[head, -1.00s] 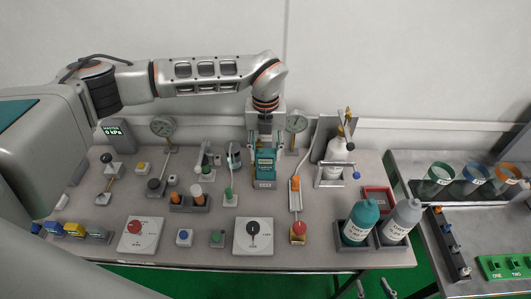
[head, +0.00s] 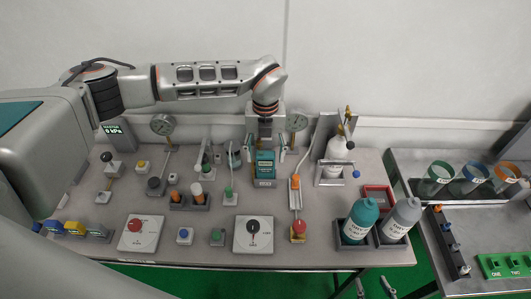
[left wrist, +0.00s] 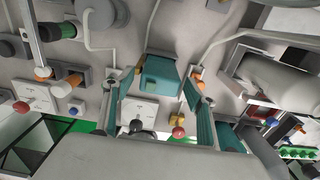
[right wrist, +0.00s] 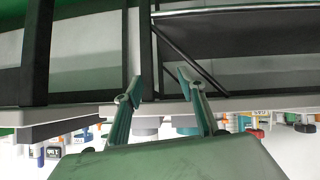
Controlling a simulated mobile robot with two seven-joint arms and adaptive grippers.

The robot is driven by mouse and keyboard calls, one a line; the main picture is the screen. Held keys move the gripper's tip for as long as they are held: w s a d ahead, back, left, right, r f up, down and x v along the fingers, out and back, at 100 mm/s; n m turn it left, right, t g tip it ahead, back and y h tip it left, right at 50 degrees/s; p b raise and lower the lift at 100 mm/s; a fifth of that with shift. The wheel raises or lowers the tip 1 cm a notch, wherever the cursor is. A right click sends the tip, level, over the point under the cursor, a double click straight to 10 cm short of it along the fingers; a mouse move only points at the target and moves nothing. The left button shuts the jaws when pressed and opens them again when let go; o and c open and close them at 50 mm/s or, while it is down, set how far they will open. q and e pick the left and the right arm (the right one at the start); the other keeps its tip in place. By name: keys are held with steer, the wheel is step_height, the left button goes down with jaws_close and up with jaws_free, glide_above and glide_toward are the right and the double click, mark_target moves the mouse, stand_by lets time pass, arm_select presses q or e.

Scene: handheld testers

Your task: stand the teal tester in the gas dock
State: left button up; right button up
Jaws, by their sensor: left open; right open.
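The teal tester (head: 265,162) stands upright at the back middle of the bench, its lower end in a small grey dock (head: 264,183). The dock's lettering is too small to read. My left gripper (head: 266,150) is above and around the tester, open, with a finger apart on each side. In the left wrist view the tester (left wrist: 160,78) shows between the spread fingers. My right gripper (head: 375,287) is open and empty, low in front of the bench's front edge; its spread fingers also show in the right wrist view (right wrist: 160,90).
A hose with an orange handle (head: 295,190) runs just right of the dock. A lever (head: 229,180) stands to its left and a dial box (head: 253,235) in front. Teal (head: 360,218) and grey bottles (head: 402,217) stand front right. A gas cylinder (head: 338,155) stands behind.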

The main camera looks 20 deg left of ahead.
arm_select(q)
step_height(320, 180, up, 4)
steer(key=shift+w+r+b, duration=0.1)
steer(key=shift+r+b, duration=0.15)
steer(key=shift+b, duration=0.3)
step_height(320, 180, up, 8)
steer(key=b, duration=0.1)
steer(key=shift+f, duration=0.2)
arm_select(e)
steer(key=shift+w+a+f+y, duration=0.1)
steer(key=shift+w+a+y, duration=0.2)
steer(key=shift+a, duration=0.3)
steer(key=shift+s+f, duration=0.15)
steer(key=shift+f, duration=0.1)
